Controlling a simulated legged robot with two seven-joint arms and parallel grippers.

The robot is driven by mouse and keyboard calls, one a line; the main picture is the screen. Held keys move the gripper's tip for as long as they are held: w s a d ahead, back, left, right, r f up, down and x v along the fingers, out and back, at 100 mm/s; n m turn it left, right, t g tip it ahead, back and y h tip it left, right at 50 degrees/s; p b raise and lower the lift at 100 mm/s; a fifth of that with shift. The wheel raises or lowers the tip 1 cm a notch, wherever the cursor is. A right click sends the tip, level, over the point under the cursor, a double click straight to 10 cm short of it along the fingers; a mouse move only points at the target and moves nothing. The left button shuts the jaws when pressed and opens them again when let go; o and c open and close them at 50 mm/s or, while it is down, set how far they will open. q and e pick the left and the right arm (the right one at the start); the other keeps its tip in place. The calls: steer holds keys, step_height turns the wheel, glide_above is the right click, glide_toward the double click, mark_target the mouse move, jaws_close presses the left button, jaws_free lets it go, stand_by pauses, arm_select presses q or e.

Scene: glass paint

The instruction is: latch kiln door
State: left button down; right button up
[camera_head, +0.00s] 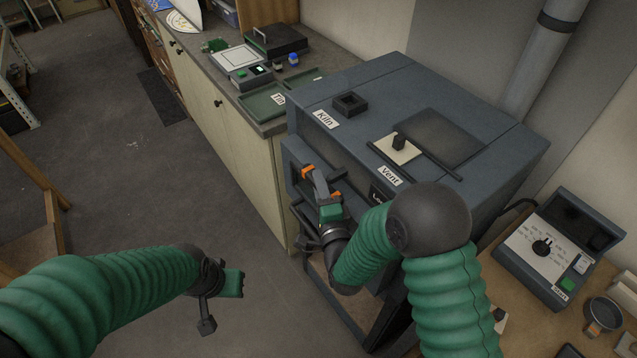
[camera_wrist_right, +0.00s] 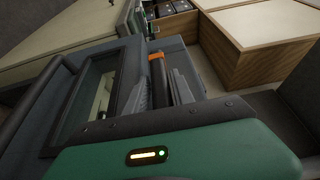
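The grey kiln (camera_head: 480,110) stands at the centre right, with a "Kiln" label on its top edge. Its front, with the door (camera_head: 293,163), faces lower left and is partly covered by my right arm. My right gripper (camera_head: 320,182), with orange parts, is close in front of the kiln front. Contact and finger gap are unclear. My left gripper (camera_head: 232,284) hangs over the floor, away from the kiln.
A "Vent" slider (camera_head: 398,148) and a small dark square piece (camera_head: 350,103) are on the kiln top. A counter (camera_head: 330,62) with trays adjoins behind. A control box (camera_head: 555,250) stands on the wooden table at right. The floor (camera_head: 120,190) at left is clear.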

steer(key=shift+f, duration=0.1)
jaws_close()
